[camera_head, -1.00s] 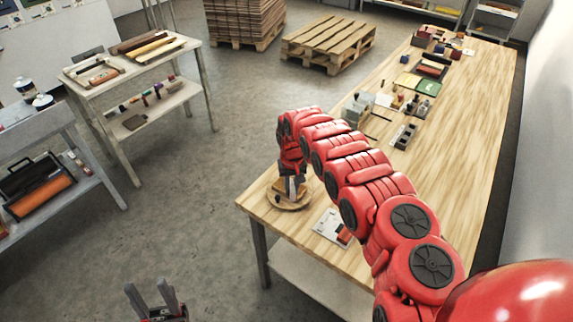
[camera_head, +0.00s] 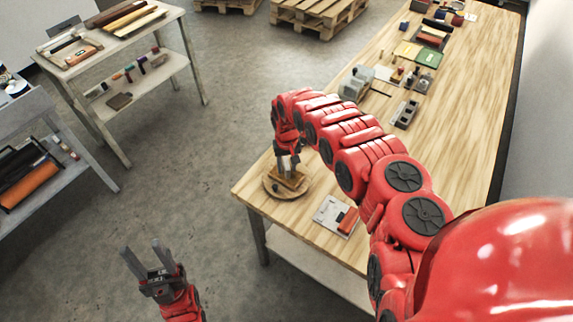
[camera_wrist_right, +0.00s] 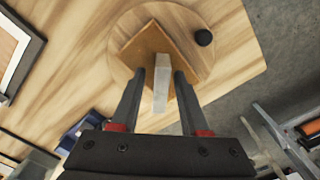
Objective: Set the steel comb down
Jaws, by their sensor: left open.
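A pale grey strip (camera_wrist_right: 161,84), seemingly the steel comb, lies between the fingers of my right gripper (camera_wrist_right: 159,72) in the right wrist view. Gaps show on both sides of it, so the fingers look open around it. Behind it is a square brown wooden piece (camera_wrist_right: 145,45) on a round wooden board (camera_wrist_right: 122,22). In the head view my right gripper (camera_head: 288,165) points down over the round board (camera_head: 270,190); the comb is too small to make out there. My left gripper (camera_head: 140,247) is open and empty over the floor.
A small dark knob (camera_wrist_right: 203,37) is on the round board. The board sits at the near left corner of the long wooden table (camera_head: 400,165). A grey plate with a red block (camera_head: 337,216) lies to its right. Several tools stand farther back. Shelves (camera_head: 120,55) stand at left.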

